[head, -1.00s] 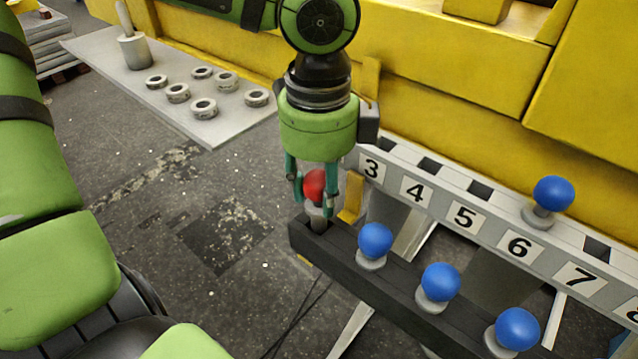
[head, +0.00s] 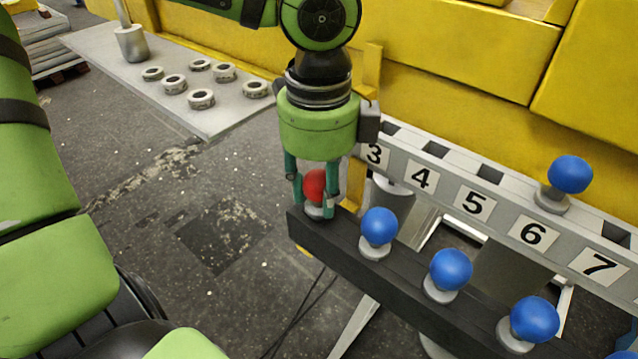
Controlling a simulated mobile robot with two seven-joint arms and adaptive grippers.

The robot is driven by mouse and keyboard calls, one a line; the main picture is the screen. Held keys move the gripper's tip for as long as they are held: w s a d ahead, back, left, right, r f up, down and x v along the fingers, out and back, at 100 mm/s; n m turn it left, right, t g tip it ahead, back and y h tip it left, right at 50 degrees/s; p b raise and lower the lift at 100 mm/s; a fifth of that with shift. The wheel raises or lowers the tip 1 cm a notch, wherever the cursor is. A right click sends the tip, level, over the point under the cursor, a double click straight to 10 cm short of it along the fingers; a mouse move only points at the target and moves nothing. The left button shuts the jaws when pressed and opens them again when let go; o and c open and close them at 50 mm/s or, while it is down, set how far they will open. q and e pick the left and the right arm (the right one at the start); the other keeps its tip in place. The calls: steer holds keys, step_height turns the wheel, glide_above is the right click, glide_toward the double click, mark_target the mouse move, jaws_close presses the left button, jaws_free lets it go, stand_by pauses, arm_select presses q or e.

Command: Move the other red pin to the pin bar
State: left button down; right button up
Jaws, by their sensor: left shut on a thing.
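A red pin (head: 314,185) with a round head and grey collar is in my left gripper (head: 317,200), whose fingers are shut on either side of the head. The pin is upright at the left end of the dark pin bar (head: 334,247). Its collar is at the bar's top face, and its shaft is hidden. Several blue pins, such as this blue pin (head: 379,226), stand in a row along the same bar. No second red pin shows. My right gripper is not in view.
A numbered grey rail (head: 448,192) runs behind the bar, with square holes and one blue pin (head: 570,174) standing on it. A grey shelf (head: 215,122) at the upper left holds several metal rings and a cup. A yellow structure (head: 450,65) fills the back.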

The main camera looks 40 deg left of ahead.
arm_select(q)
steer(key=shift+f, duration=0.2)
steer(key=c, duration=0.7)
jaws_free()
steer(key=shift+r, duration=0.15)
step_height(320, 180, up, 12)
steer(key=shift+s+f, duration=0.1)
